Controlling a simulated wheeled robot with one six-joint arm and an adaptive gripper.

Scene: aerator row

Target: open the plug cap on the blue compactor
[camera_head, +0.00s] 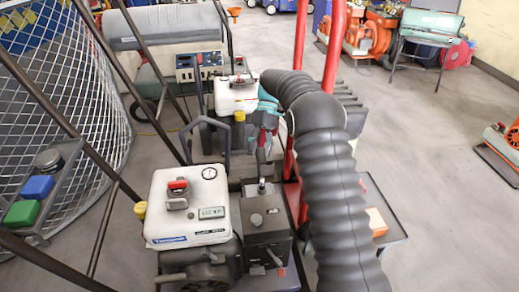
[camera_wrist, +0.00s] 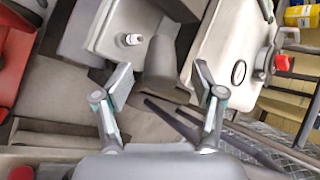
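No machine near me is plainly blue, so I cannot tell which is the blue compactor. A white-topped engine unit (camera_head: 187,225) with a blue label, a gauge and a red knob stands in front. A second white-tanked machine (camera_head: 236,95) with a yellow cap (camera_head: 239,116) stands behind it. My gripper (camera_head: 267,102) is beside that rear tank, partly hidden by my ribbed black arm. In the wrist view my gripper (camera_wrist: 161,82) is open and empty. Beyond its fingers are a pale housing with a small white plug-like stub (camera_wrist: 130,39) and a white tank (camera_wrist: 232,50) with a red knob (camera_wrist: 282,63).
A wire-mesh drum (camera_head: 75,85) and dark bars stand at left, with a tray of blue and green blocks (camera_head: 37,187). Red upright posts (camera_head: 300,35) rise close to my arm. Open grey floor (camera_head: 440,160) lies at right. Orange machines stand farther back.

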